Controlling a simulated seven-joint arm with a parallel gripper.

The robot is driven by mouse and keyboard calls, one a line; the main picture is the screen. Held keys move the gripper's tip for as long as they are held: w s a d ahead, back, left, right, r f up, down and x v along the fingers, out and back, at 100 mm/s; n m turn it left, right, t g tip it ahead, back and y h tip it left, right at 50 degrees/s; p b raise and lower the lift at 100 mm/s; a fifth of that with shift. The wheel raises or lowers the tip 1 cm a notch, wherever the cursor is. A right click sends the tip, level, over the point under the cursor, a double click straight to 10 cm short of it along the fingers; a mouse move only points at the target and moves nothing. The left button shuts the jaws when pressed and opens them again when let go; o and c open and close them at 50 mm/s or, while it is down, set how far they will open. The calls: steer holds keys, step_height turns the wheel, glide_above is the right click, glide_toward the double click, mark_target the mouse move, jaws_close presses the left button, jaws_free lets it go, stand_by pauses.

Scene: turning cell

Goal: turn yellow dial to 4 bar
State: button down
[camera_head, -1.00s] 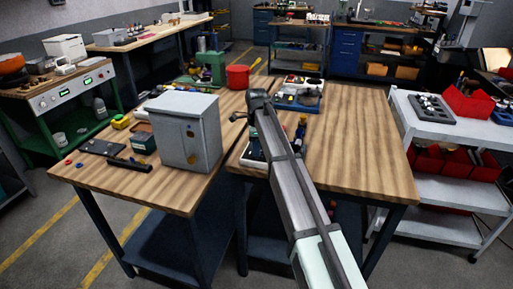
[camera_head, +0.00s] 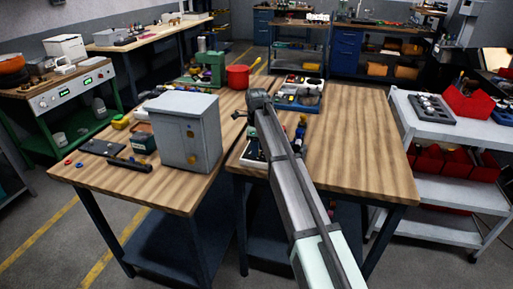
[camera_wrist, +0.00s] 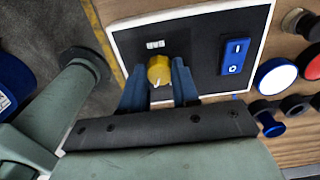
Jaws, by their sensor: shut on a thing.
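The yellow dial (camera_wrist: 159,71) sits on a black panel with a white frame (camera_wrist: 203,22) in the wrist view. A pale pointer mark shows on the dial's face, toward the bottom of the picture. A small white marking (camera_wrist: 155,45) is above the dial, too small to read. My gripper (camera_wrist: 158,76) has its two blue fingers on either side of the dial, shut on it. In the head view my arm covers most of this spot, and I cannot make out the dial or fingertips there.
A blue rocker switch (camera_wrist: 235,56) is right of the dial on the panel. Round knobs, one with a white top (camera_wrist: 276,76), stand on the wood farther right. In the head view a grey cabinet (camera_head: 186,132) stands left of my arm. The bench (camera_head: 360,160) is clear at right.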

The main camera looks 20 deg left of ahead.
steer(key=c, duration=0.8)
jaws_free()
steer(key=shift+c, duration=0.2)
steer(key=shift+r, duration=0.1)
step_height(320, 180, up, 14)
steer(key=shift+f, duration=0.2)
